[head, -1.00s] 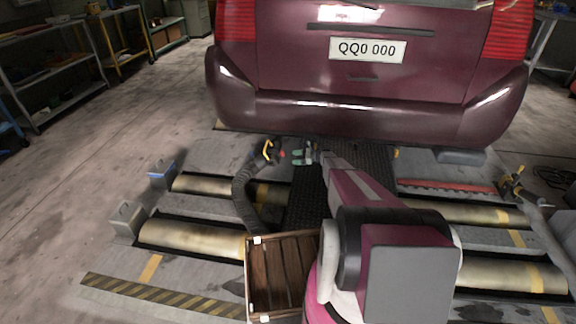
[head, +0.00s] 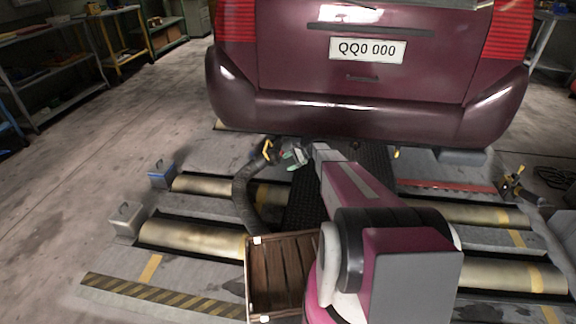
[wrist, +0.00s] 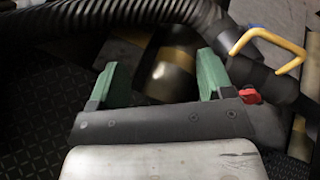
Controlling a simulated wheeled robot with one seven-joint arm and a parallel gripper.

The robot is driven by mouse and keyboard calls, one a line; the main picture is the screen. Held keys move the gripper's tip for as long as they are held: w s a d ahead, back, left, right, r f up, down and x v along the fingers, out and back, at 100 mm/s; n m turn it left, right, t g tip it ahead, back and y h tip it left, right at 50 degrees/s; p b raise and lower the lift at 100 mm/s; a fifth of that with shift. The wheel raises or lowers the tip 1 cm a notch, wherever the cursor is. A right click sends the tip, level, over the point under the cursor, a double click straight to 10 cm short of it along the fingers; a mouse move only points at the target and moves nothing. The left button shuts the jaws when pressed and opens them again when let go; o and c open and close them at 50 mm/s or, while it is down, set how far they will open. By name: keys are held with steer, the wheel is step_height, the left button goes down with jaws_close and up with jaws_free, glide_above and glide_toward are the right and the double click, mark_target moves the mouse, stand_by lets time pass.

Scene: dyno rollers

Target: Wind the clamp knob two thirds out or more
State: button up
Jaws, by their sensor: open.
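A small red knob (wrist: 250,96) shows in the wrist view by the dark fitting at the end of a ribbed hose (wrist: 120,18). It is partly hidden behind my gripper's palm. My gripper (wrist: 157,80) has two green fingers set wide apart with nothing held between them. The knob lies just outside the right finger, not between the fingers. In the head view my gripper (head: 292,157) is close beside the hose end, under the car's rear. I cannot make out the knob clearly there.
A yellow hook-shaped handle (wrist: 268,43) stands on the hose fitting near the right finger. The maroon car's bumper (head: 360,117) overhangs the gripper. Metal rollers (head: 195,238) lie in the floor, and a wooden slatted crate (head: 250,285) is in front.

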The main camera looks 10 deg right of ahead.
steer(key=s+a+r+n+g+h, duration=0.1)
steer(key=s+a+r+n+h, duration=0.1)
steer(key=s+r, duration=0.3)
steer(key=s+n+h, duration=0.1)
steer(key=s, duration=0.3)
steer(key=shift+s+n, duration=0.2)
steer(key=shift+n, duration=0.1)
